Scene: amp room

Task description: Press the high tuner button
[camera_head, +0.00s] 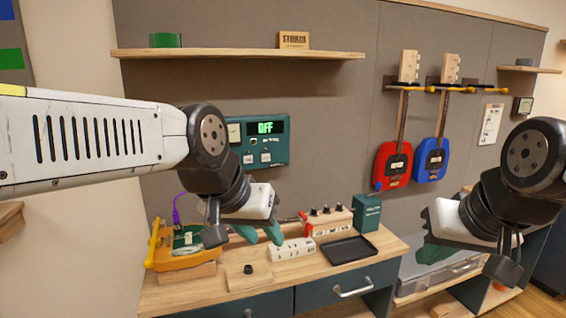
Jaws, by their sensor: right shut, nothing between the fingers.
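The teal tuner box (279,145) is mounted on the grey wall panel, and its green display (265,127) reads OFF. Two small pale buttons sit low on its face, a left one (248,158) and a right one (265,157); their labels are too small to read. My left gripper (261,239) is below the tuner, over the workbench and apart from the buttons. Its teal fingers point down, spread apart and empty. My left forearm and wrist cover the area left of the tuner. My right gripper (434,252) is shut and empty at the right, far from the tuner.
The wooden bench (215,292) holds an orange device (185,245), a white socket strip (291,250), a black tray (348,250), a row of knobs (331,215) and a teal box (367,212). A shelf (235,54) runs above the tuner. Red (394,165) and blue (430,160) guitars hang right.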

